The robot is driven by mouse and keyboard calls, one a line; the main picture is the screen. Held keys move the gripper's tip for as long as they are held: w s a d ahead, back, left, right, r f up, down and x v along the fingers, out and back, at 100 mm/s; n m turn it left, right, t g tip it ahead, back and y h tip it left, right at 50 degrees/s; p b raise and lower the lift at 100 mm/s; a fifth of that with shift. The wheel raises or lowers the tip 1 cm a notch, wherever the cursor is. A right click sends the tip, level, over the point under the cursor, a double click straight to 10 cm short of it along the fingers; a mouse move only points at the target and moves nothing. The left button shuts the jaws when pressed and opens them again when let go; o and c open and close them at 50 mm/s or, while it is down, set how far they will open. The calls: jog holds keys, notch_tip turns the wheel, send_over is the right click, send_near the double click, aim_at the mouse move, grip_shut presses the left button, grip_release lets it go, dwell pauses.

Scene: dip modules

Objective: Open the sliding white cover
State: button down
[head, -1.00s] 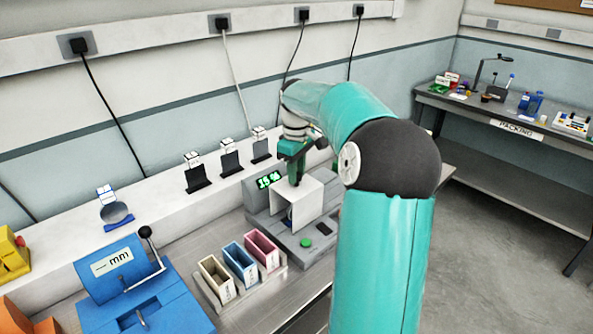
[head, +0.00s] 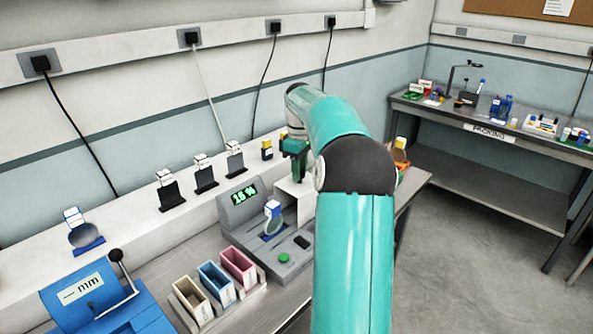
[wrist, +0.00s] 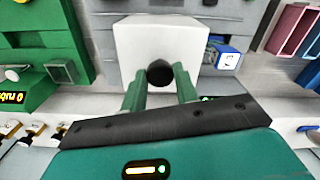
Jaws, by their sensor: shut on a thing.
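The white cover (head: 290,190) is a box-like hood on the grey instrument (head: 240,208), partly behind my arm. In the wrist view the white cover (wrist: 135,45) has a black round knob (wrist: 160,73) on it. My gripper (head: 297,175) is shut on the knob, its green fingers on either side of it in the wrist view (wrist: 160,88). A round glass-like item with a blue and white tag (head: 273,210) stands uncovered on the instrument, left of the cover. The instrument has a lit green display (head: 244,195) and a green button (head: 284,258).
A blue press with a lever (head: 90,295) is at the lower left. Black stands (head: 205,178) line the back ledge. An orange container (head: 403,170) is right of my arm.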

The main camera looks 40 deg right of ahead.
jog(key=c, duration=1.1)
grip_release()
jog(key=shift+a, duration=0.1)
jog(key=shift+o, duration=0.2)
jog(key=shift+r, duration=0.1)
notch_tip(320, 180, up, 14)
jog(key=shift+a, duration=0.1)
